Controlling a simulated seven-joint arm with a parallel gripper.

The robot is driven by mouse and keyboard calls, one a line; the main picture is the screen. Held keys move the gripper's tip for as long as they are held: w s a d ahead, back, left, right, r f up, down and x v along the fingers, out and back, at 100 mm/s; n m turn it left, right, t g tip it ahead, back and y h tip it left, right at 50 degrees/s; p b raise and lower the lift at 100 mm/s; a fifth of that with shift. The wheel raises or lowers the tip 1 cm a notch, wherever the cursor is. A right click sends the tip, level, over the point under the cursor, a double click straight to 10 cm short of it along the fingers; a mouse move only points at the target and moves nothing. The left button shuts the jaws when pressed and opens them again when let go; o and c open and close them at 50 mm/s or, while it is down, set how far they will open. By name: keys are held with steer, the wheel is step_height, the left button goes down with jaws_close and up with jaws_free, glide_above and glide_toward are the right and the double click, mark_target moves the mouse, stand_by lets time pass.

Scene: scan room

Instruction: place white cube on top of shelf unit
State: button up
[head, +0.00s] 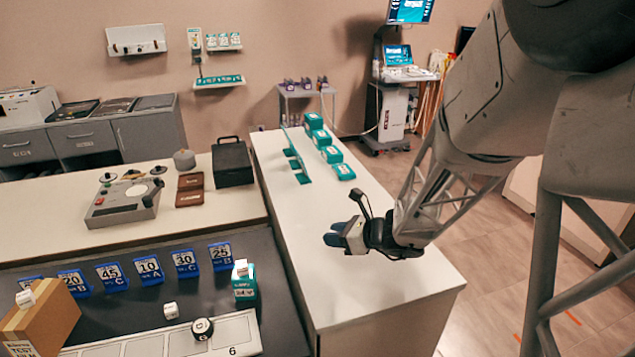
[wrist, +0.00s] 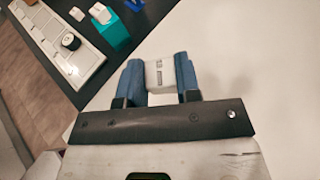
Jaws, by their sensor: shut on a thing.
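My gripper (head: 343,237) is above the white counter (head: 400,292) in the head view. In the wrist view its blue fingers (wrist: 160,78) are shut on a white cube (wrist: 159,73) with dark marks on its face. The held cube is not clear in the head view. Other white cubes sit on a teal box (head: 245,287), on a cardboard box (head: 50,317), and on the dark bench (head: 171,310). A low shelf unit (head: 306,92) with small purple items on top stands by the back wall, well beyond my gripper; I cannot tell whether it is the one named.
Teal boxes (head: 330,154) line the counter's far part; its near part is clear. Blue number cards (head: 149,271) and a black-and-white round piece (head: 203,328) are on the left bench. A medical cart (head: 397,100) stands at the back. Wall shelves (head: 219,82) hang behind.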

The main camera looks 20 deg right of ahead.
steer(key=shift+f, duration=0.35)
glide_above(322, 223)
steer(key=shift+f, duration=0.7)
steer(key=shift+s, duration=0.1)
stand_by(0.4)
steer(key=shift+f, duration=1.8)
steer(key=shift+f, duration=0.15)
steer(key=o, duration=0.9)
